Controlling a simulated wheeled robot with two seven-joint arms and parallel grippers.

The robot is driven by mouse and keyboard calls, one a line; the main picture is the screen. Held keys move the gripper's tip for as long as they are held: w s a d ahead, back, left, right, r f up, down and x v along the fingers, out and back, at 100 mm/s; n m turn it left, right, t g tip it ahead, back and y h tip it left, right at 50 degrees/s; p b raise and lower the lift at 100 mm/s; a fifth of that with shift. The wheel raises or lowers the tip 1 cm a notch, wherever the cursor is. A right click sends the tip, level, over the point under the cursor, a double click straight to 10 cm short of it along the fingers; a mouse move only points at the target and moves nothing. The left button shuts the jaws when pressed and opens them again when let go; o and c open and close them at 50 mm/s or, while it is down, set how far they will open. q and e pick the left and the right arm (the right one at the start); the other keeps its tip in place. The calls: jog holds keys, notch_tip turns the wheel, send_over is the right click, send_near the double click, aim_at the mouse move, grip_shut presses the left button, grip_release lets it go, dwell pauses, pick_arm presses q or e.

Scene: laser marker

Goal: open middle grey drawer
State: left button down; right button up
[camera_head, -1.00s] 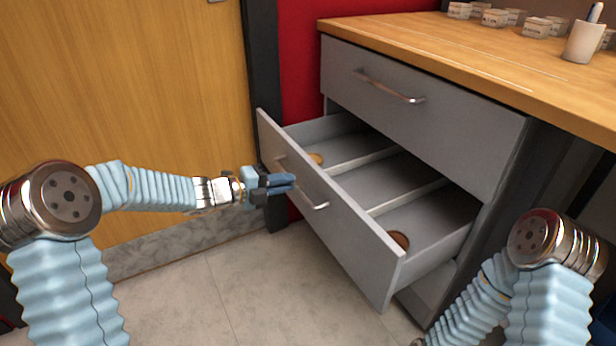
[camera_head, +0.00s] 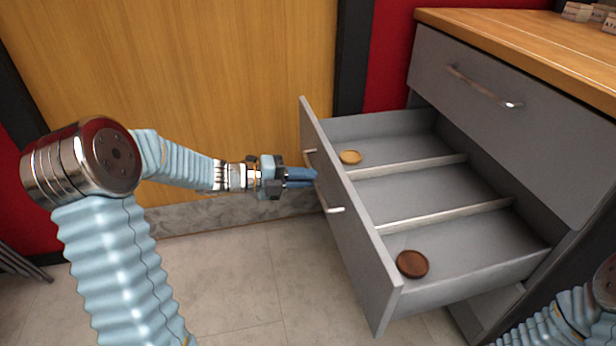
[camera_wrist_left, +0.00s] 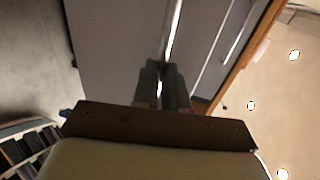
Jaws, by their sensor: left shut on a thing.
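The middle grey drawer (camera_head: 352,225) is pulled well out of the cabinet in the head view. Its inside shows dividers and two small round items. Its silver handle (camera_head: 335,210) runs along the front face, partly hidden by my gripper. My left gripper (camera_head: 302,176) is at the drawer front, shut on the handle. The left wrist view shows the fingers (camera_wrist_left: 164,85) closed around the handle bar (camera_wrist_left: 174,35). Of my right arm only a part shows at the lower right of the head view; its gripper is out of view.
A yellowish disc (camera_head: 350,157) and a brown disc (camera_head: 412,264) lie in separate drawer compartments. The top drawer (camera_head: 500,120) is closed under the wooden worktop (camera_head: 540,45). A wooden door (camera_head: 190,80) stands behind my left arm. The tiled floor (camera_head: 250,280) before the drawer is clear.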

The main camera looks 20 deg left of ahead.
pick_arm(q)
jog(key=c, duration=1.2)
grip_release()
jog(key=shift+o, duration=0.2)
jog(key=v, duration=1.3)
jog(key=shift+s+a+p, duration=0.2)
jog(key=shift+a+p, duration=0.15)
